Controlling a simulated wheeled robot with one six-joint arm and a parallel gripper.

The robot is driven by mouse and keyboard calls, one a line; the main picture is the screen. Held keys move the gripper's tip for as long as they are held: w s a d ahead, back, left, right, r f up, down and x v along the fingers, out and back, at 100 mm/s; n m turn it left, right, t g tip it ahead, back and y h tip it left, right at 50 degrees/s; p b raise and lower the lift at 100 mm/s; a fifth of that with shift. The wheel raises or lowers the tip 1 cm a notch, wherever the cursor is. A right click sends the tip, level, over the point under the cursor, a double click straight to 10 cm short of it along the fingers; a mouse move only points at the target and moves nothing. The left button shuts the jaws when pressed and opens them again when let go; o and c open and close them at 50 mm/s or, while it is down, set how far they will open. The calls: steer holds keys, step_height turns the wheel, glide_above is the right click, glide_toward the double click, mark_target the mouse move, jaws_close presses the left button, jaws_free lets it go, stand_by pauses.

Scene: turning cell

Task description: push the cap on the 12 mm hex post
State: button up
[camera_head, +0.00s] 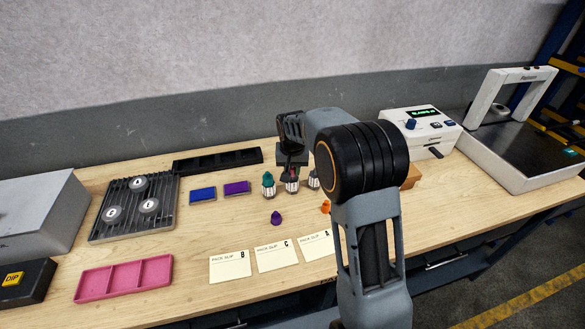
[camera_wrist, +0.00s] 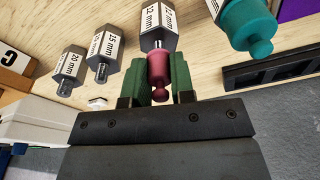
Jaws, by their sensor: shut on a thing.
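The 12 mm hex post (camera_wrist: 152,28) is a grey hexagonal block with a white "12 mm" label, in the upper middle of the wrist view. My gripper (camera_wrist: 160,80) is shut on the cap's narrow knob, between green finger pads. In the head view my gripper (camera_head: 291,166) is above the middle post (camera_head: 292,187), with the red cap mostly hidden.
A teal-capped post (camera_head: 268,187) stands close on one side. Bare 15 mm (camera_wrist: 104,50) and 20 mm (camera_wrist: 70,68) posts stand on the other. Loose purple (camera_head: 277,218) and orange (camera_head: 326,206) caps lie in front. A black tray (camera_head: 217,160) is behind.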

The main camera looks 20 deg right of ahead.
stand_by(0.3)
steer(key=o, duration=1.4)
steer(key=shift+o, duration=0.2)
steer(key=shift+r, duration=0.1)
steer(key=shift+r+p, duration=1.8)
steer(key=shift+r, duration=0.65)
jaws_close()
steer(key=shift+f, duration=0.3)
